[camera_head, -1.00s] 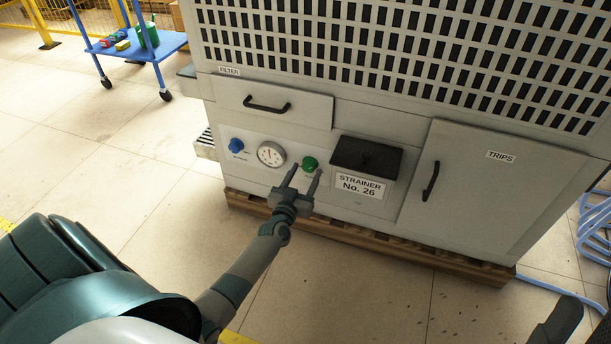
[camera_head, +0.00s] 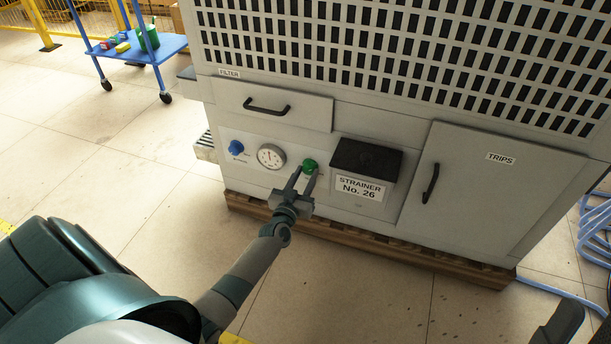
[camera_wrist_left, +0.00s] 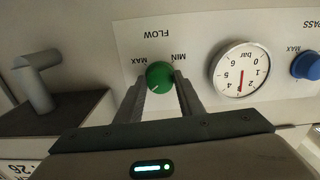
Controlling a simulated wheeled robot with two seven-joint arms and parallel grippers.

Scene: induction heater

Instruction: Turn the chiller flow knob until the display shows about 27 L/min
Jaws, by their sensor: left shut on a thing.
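The green flow knob (camera_head: 310,166) is on the front panel of the grey chiller cabinet. My left gripper (camera_head: 303,178) is shut on the knob, one finger on each side. In the left wrist view the fingers (camera_wrist_left: 160,92) flank it. No L/min display can be made out in either view. At the bottom right of the head view, a dark part of my right side shows, but its fingers cannot be made out.
A round bar gauge (camera_head: 271,156) and a blue bypass knob (camera_head: 236,147) sit left of the green knob. A dark strainer box (camera_head: 366,158) juts out close on the right. A drawer handle (camera_head: 267,106) is above. Blue hoses (camera_head: 595,225) lie at the right.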

